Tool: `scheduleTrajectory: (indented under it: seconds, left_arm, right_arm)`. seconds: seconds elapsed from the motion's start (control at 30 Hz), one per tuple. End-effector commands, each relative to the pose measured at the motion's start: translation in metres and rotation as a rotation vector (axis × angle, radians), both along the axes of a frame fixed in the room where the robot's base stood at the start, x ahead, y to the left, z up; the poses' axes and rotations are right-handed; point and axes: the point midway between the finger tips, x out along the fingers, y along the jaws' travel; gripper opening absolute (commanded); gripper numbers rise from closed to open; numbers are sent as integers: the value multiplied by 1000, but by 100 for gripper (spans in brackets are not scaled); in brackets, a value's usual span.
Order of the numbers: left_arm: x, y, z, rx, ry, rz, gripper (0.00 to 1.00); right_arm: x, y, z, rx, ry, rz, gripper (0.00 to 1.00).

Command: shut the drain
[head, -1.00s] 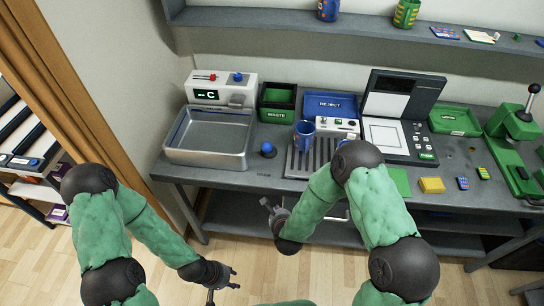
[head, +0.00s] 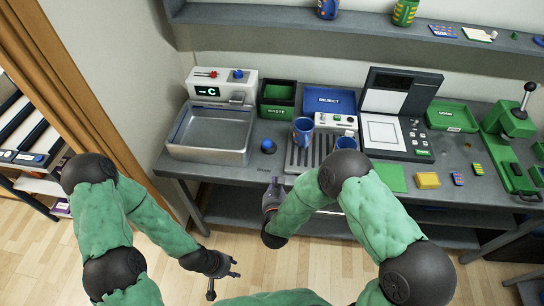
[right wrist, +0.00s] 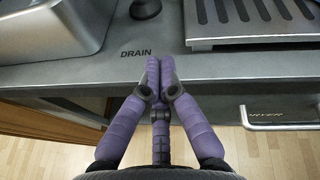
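The drain control looks like a blue ball knob (head: 268,146) on a dark round base, standing on the counter right of the metal sink basin (head: 185,154). In the right wrist view only its dark base (right wrist: 145,8) shows at the top edge, with the printed word DRAIN (right wrist: 138,53) in front of it. My right gripper (head: 275,183) is at the counter's front edge, in front of the knob and apart from it. Its fingers (right wrist: 159,62) are together and empty. My left gripper (head: 237,268) hangs low at the front with its fingers spread and empty.
A slatted metal tray (right wrist: 262,38) is right of the knob. A blue mug (head: 303,132) stands on it and another mug (head: 346,143) is partly hidden by my right arm. A drawer handle (right wrist: 282,124) sticks out below the counter. Bare counter surrounds the knob.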

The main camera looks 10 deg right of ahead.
Motion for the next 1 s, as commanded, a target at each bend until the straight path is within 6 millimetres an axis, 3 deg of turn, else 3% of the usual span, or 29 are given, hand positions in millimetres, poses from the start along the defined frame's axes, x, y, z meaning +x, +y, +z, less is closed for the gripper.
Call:
scheduleTrajectory:
  seconds: [0.27,0.73,0.8,1.0]
  left_arm:
    - [0,0,-3,0,0,0,40]
    - [0,0,-13,0,0,0,40]
    - [0,0,-10,0,0,0,40]
    - [0,0,-8,0,0,0,40]
  right_arm:
    - [17,-3,-6,1,0,-2,0]
    - [96,-17,-33,-1,1,-1,0]
    - [103,-12,-19,0,-4,1,0]
    - [113,-6,-3,-2,1,1,0]
